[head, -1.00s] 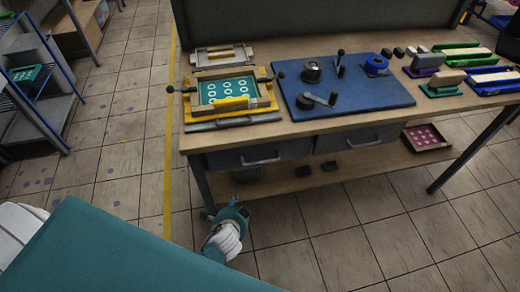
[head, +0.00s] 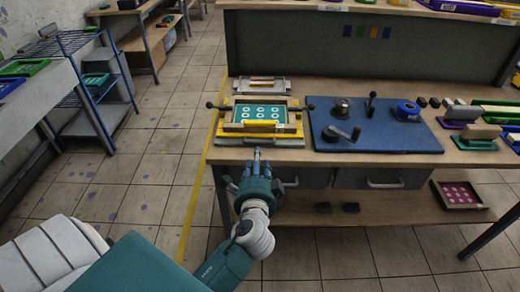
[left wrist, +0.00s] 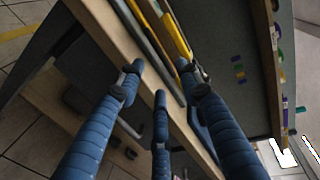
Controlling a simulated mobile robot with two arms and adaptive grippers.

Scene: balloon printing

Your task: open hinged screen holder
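The hinged screen holder (head: 230,128) sits on the near left of the wooden workbench, with a yellow front bar, a green screen (head: 263,111) with white rings, and a black knob at each side. It looks closed and flat. My left gripper (head: 257,156) is just in front of the bench edge, below the holder and apart from it. In the left wrist view, the blue fingers of my left gripper (left wrist: 160,76) are spread with nothing between them, and the holder's yellow bar (left wrist: 177,36) shows beyond them. My right gripper is out of view.
A grey tray (head: 262,85) is behind the holder. Drawers (head: 380,179) hang under the bench. Stamps and coloured trays stand at the right.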

